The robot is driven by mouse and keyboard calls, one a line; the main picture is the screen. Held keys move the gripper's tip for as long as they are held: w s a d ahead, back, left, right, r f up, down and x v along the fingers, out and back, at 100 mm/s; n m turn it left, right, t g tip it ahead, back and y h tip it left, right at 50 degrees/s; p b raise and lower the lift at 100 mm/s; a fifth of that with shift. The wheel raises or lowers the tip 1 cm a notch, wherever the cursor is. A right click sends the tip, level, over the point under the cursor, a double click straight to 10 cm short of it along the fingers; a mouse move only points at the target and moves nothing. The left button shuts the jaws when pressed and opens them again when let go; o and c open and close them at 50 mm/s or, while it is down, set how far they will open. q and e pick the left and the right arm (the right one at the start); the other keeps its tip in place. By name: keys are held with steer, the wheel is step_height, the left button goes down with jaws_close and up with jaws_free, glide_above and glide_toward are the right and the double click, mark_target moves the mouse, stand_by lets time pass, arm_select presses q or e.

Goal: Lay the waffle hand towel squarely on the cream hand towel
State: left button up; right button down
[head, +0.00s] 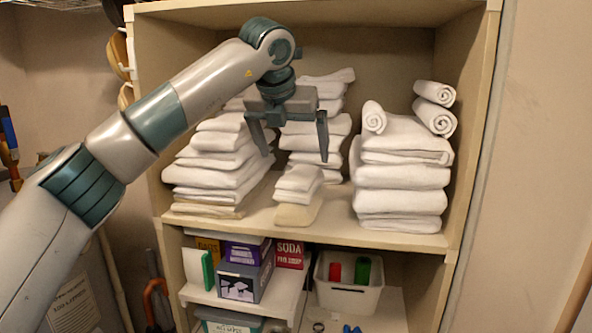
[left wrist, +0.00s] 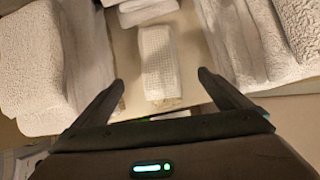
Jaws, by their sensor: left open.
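The waffle hand towel (left wrist: 157,62), white with a grid texture, lies between my open fingers in the left wrist view. In the head view it seems to be part of the small white folded pile (head: 298,184) at the front middle of the upper shelf; its separate layers are hard to tell apart. The cream hand towel (head: 296,214) shows under the front of that pile, and a tan edge shows below the waffle towel in the left wrist view. My left gripper (head: 296,155) is open and empty above the pile, fingers pointing down. My right gripper is out of view.
Tall white towel stacks stand left (head: 215,165) and right (head: 400,190), close beside the gripper's space, with rolled towels (head: 437,120) on the right one. Another stack (head: 315,135) stands behind. Bare shelf (head: 335,215) shows right of the pile. Boxes and a white bin (head: 347,295) sit below.

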arm_select(q)
steer(key=shift+v, duration=1.25)
